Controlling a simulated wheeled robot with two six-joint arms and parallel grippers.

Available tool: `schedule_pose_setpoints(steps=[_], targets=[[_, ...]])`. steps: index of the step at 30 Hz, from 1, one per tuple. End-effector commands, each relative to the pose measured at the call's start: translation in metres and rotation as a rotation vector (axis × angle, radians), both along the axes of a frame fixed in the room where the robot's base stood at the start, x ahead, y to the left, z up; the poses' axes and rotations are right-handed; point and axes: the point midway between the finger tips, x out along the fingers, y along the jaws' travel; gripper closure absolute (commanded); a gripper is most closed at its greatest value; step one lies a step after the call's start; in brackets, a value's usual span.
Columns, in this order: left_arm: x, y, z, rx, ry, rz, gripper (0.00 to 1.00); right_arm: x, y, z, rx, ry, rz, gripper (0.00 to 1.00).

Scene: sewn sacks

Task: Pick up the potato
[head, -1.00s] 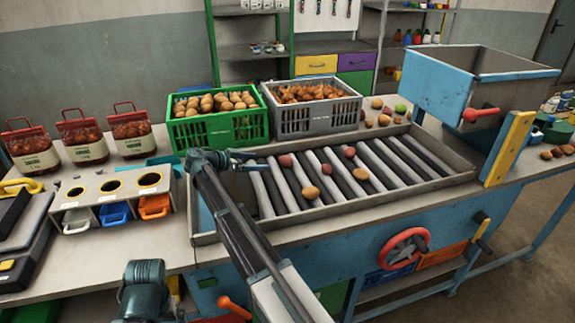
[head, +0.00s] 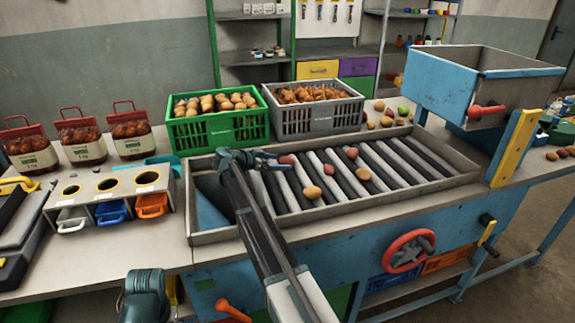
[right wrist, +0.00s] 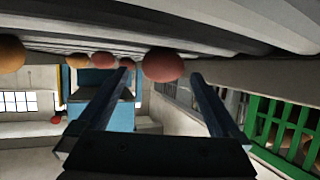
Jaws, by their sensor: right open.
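Several potatoes lie on the roller table. My right gripper (head: 278,162) is low over the rollers at the left, right beside the reddish potato. In the right wrist view its two fingers (right wrist: 160,75) are apart, with a reddish potato (right wrist: 163,62) lined up between their tips; contact cannot be told.
The roller table has a raised grey rim (head: 330,212). Behind it stand a green crate (head: 218,128) of potatoes and a grey crate (head: 318,118) of onions. A blue hopper (head: 435,88) rises at the right. A sorting box (head: 112,195) stands at the left.

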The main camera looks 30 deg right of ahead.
Motion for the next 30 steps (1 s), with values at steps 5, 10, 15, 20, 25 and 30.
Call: schedule_pose_setpoints(steps=[5, 10, 15, 20, 25, 30], targets=[[0.000, 0.000, -0.016, 0.000, 0.000, 0.000, 0.00, 0.006, -0.025, -0.016, 0.000, 0.000, -0.003, 0.00], [0.000, 0.000, -0.017, 0.000, 0.000, 0.000, 0.00, 0.006, -0.033, -0.017, 0.000, 0.001, -0.001, 0.00], [0.000, 0.000, -0.016, 0.000, 0.000, 0.000, 0.00, 0.006, -0.033, -0.016, 0.000, 0.000, -0.001, 0.05], [0.000, 0.000, -0.016, 0.000, 0.000, 0.000, 0.00, 0.006, -0.033, -0.016, 0.000, 0.000, -0.001, 0.34], [0.000, 0.000, -0.016, 0.000, 0.000, 0.000, 0.00, 0.006, -0.032, -0.016, 0.000, 0.000, -0.001, 0.65], [0.000, 0.000, -0.016, 0.000, 0.000, 0.000, 0.00, 0.006, -0.033, -0.016, 0.000, 0.000, -0.001, 0.82]])
